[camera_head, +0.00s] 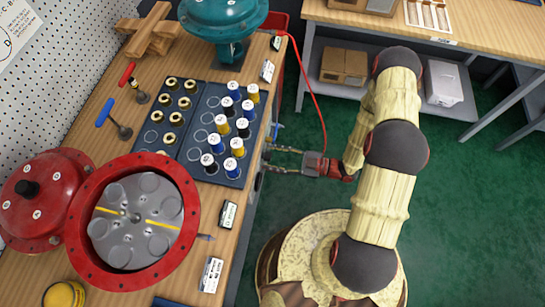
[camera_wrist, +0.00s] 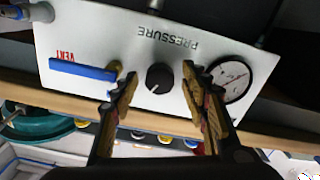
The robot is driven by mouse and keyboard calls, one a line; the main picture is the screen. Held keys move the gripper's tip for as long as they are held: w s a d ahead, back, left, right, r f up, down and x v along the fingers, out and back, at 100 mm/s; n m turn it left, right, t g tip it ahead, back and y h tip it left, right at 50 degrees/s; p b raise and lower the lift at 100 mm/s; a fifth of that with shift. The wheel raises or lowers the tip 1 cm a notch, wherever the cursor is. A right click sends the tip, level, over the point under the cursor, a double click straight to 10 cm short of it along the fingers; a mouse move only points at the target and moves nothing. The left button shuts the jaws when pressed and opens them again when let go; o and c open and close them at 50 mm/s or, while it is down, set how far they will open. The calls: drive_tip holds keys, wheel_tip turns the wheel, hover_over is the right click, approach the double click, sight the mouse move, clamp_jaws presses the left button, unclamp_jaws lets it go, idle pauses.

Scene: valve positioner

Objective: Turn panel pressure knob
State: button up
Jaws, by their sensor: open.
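The black pressure knob (camera_wrist: 159,78) sits on a pale panel (camera_wrist: 100,40) under the upside-down word PRESSURE in the wrist view. It has a light pointer mark. My gripper (camera_wrist: 160,73) is open, with one finger on each side of the knob in the picture. Clear gaps show between the knob and both fingers; I cannot tell how far the tips are from the panel. In the head view my gripper (camera_head: 272,159) reaches left to the workbench's front edge, and the knob is hidden there.
A blue VENT lever (camera_wrist: 82,69) and a round gauge (camera_wrist: 231,82) flank the knob, the gauge close to the right finger. On the workbench (camera_head: 222,275) stand a tray of bottles (camera_head: 240,182) and a red flanged housing (camera_head: 85,225). A red hose (camera_head: 310,85) hangs near my gripper.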

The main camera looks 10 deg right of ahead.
drive_tip(key=shift+a, duration=0.1)
drive_tip(key=shift+c, duration=0.6)
drive_tip(key=c, duration=1)
